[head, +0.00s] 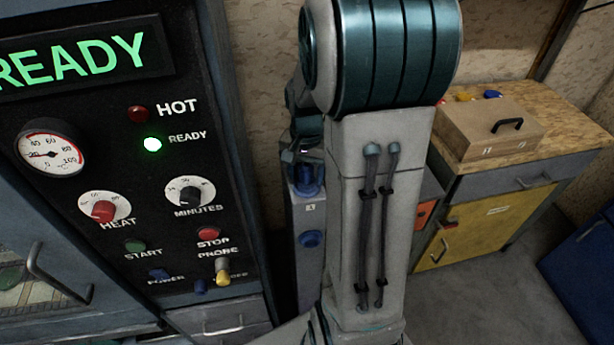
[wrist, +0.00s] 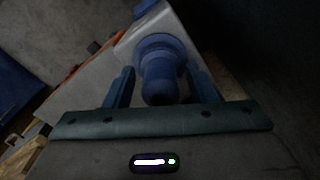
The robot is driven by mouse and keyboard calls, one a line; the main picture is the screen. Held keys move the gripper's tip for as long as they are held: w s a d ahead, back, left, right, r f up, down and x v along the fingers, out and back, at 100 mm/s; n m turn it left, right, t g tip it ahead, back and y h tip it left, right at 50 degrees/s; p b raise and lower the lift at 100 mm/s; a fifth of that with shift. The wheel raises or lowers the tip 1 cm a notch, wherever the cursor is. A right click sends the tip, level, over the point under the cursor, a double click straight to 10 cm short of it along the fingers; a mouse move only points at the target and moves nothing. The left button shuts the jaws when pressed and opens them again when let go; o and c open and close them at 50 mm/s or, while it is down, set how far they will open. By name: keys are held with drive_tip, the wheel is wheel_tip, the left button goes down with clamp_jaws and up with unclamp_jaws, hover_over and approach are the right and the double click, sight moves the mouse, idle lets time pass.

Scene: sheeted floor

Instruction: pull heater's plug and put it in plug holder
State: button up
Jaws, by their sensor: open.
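In the wrist view a blue plug (wrist: 160,82) points toward my camera from a round blue socket on a pale grey box (wrist: 190,22). My gripper (wrist: 160,70) is open, with one finger on each side of the plug; I cannot tell whether they touch it. In the head view a blue plug (head: 308,178) shows on the upper part of a narrow grey post (head: 305,270), partly hidden by my arm. A round blue fitting (head: 311,239) sits lower on that post. I cannot tell which fitting is the plug holder.
A dark control panel (head: 120,260) with READY lit, a gauge and knobs stands close at left. A workbench (head: 570,100) with a brown case (head: 488,130) and yellow door is at right. Grey floor (head: 475,290) is clear before it. A blue object (wrist: 145,8) shows at the wrist view's top.

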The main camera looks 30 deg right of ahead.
drive_tip(key=c, duration=0.9)
drive_tip(key=shift+r+p, duration=1.9)
drive_tip(key=shift+r, duration=0.65)
drive_tip(key=shift+r+p, duration=1.55)
drive_tip(key=shift+r, duration=0.45)
